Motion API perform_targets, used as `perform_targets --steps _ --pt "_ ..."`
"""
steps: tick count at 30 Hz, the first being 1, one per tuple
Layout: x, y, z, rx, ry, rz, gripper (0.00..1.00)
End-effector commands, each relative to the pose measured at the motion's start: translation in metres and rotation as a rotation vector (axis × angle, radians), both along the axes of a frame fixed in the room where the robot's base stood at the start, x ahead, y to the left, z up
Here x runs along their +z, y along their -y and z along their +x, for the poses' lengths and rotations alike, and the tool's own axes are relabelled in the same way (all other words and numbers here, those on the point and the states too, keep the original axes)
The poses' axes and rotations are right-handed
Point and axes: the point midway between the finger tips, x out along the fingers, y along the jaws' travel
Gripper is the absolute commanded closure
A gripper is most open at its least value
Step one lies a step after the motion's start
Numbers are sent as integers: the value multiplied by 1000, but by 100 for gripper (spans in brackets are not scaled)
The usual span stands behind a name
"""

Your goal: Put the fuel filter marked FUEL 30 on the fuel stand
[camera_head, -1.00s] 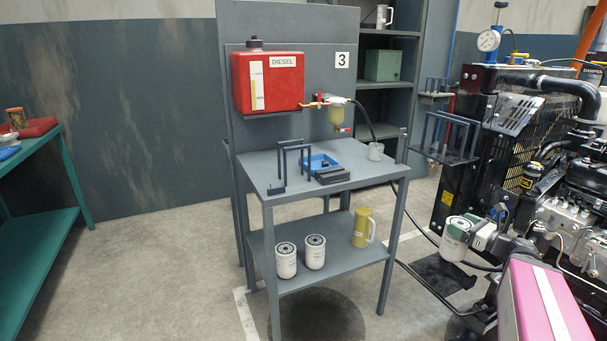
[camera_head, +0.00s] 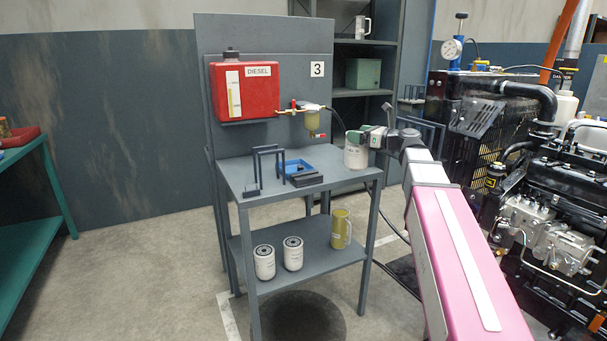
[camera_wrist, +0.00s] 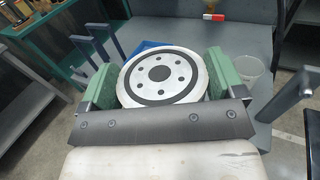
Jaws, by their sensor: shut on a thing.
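A white cylindrical filter (camera_head: 356,154) is held in my gripper (camera_head: 366,139) at the right end of the fuel stand (camera_head: 240,180). The wrist view shows the filter's round metal end face (camera_wrist: 160,74), with a ring of holes, between the green pads of my gripper (camera_wrist: 155,78). The filter is upright. I cannot tell whether its base touches the stand's top. The marking on it is too small to read. My pink arm reaches in from the lower right.
On the stand's top are a blue tray (camera_head: 298,166), dark brackets (camera_head: 268,170) and a dark block (camera_head: 307,179). A red DIESEL tank (camera_head: 244,91) hangs behind. Two white filters (camera_head: 264,262) and a yellow jug (camera_head: 341,229) are on the lower shelf. An engine (camera_head: 560,190) stands right.

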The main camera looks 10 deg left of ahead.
Motion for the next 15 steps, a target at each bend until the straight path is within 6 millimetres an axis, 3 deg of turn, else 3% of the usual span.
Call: perform_targets --steps 3,7,11,15 --pt "31 -16 7 7 6 5 64" --pt "50 -26 9 10 6 9 64" --pt "56 -32 13 11 5 12 64" --pt "45 -43 31 13 3 11 64"
